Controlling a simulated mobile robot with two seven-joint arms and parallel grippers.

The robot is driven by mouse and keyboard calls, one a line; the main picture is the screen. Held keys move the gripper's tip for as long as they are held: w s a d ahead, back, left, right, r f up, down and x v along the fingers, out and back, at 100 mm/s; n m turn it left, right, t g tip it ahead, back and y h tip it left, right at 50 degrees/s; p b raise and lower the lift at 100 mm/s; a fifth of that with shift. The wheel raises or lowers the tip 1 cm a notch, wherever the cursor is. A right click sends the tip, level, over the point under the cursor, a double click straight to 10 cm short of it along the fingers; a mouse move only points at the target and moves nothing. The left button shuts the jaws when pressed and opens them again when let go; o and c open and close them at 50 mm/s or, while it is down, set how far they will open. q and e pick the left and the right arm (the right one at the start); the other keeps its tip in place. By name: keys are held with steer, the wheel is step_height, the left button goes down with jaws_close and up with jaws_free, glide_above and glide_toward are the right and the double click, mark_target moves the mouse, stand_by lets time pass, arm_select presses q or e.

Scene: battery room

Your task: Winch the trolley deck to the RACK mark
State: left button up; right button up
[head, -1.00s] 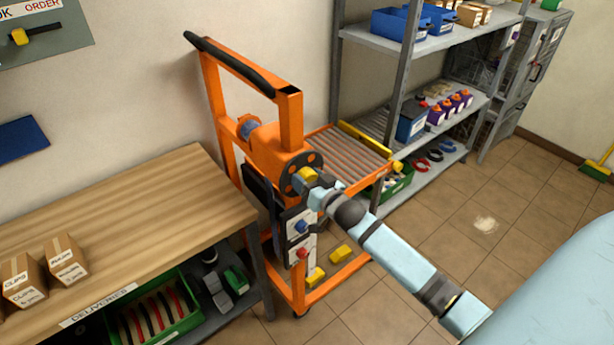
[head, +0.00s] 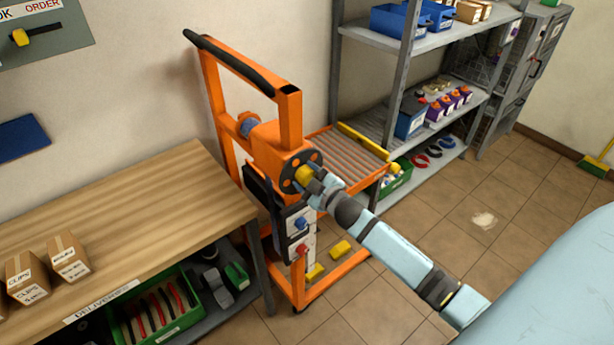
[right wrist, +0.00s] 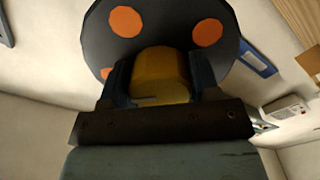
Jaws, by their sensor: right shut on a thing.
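The orange trolley (head: 290,105) stands between the workbench and the shelf rack. Its roller deck (head: 345,155) is at about the height of the rack's middle shelf. On the trolley's side is a dark winch wheel with orange spots (head: 290,184), with a yellow knob (head: 304,174) on it. My right gripper (head: 311,178) is shut on the yellow knob. In the right wrist view the knob (right wrist: 160,75) sits between both fingers, in front of the dark wheel (right wrist: 165,25). I cannot make out a RACK mark. My left gripper is not in view.
The wooden workbench (head: 130,220) with small boxes is at the left. The grey shelf rack (head: 440,35) stands behind and right of the trolley. Yellow blocks (head: 340,249) lie low on the trolley's base. Tiled floor (head: 440,225) at right is open.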

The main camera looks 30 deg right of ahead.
steer(key=n, duration=0.5)
steer(key=shift+r+n, duration=0.1)
steer(key=shift+n, duration=0.2)
steer(key=n+b, duration=0.1)
steer(key=n, duration=0.9)
steer(key=shift+n, duration=2.5)
steer(key=o, duration=0.9)
